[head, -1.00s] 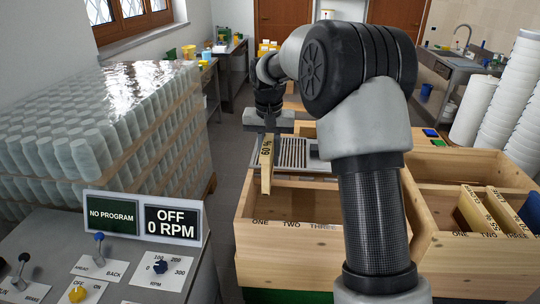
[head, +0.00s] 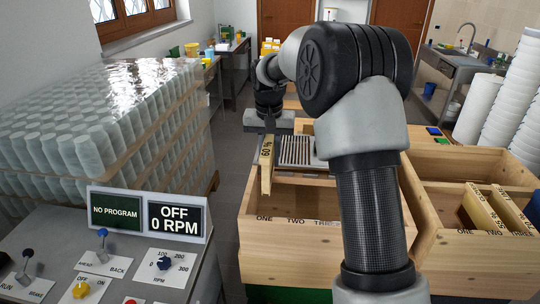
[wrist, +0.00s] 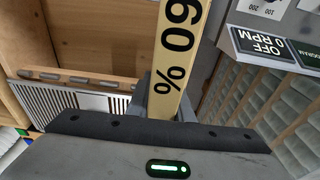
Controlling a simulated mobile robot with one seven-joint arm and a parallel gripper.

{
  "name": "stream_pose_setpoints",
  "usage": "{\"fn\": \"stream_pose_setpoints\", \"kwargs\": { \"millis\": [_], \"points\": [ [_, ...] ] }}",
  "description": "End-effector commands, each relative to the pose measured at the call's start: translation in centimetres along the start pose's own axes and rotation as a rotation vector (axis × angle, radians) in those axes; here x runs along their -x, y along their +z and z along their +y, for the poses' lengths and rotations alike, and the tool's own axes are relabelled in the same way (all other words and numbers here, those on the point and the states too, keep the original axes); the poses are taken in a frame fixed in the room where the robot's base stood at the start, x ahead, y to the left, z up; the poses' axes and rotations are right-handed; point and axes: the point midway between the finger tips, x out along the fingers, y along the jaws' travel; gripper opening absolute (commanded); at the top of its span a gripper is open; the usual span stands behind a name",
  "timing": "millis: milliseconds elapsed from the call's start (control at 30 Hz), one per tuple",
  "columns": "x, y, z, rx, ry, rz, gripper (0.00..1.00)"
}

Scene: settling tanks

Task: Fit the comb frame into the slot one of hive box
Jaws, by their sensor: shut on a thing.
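The comb frame (head: 267,166), a pale wooden bar marked "60 %", hangs end-on from my gripper (head: 269,124). It is over the left end of the open wooden hive box (head: 310,238), above the word ONE on the front wall. The frame's lower end overlaps the box's left side in the head view; I cannot tell whether it is inside. In the wrist view the frame's top bar (wrist: 181,45) runs up from between the jaws, and my gripper (wrist: 165,105) is shut on it. My arm hides the box's right part, including the end of THREE.
A second wooden box (head: 468,215) at right holds several frames. A grey panel (head: 125,265) with knobs and an "OFF 0 RPM" display stands front left. Stacked wrapped jars (head: 100,120) fill the left. A metal grate (head: 298,151) lies behind the hive box.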

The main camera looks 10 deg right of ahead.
Motion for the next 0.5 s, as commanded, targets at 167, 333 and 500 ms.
{"fn": "stream_pose_setpoints", "kwargs": {
  "millis": [167, 333, 500],
  "points": [
    [-1.9, 0.2, 0.0, 0.000, 0.000, 0.000, 0.00],
    [-3.4, 0.4, 0.0, 0.000, 0.000, 0.001, 0.00],
    [-4.1, 0.5, 0.0, 0.000, 0.000, 0.001, 0.00]
  ]
}}
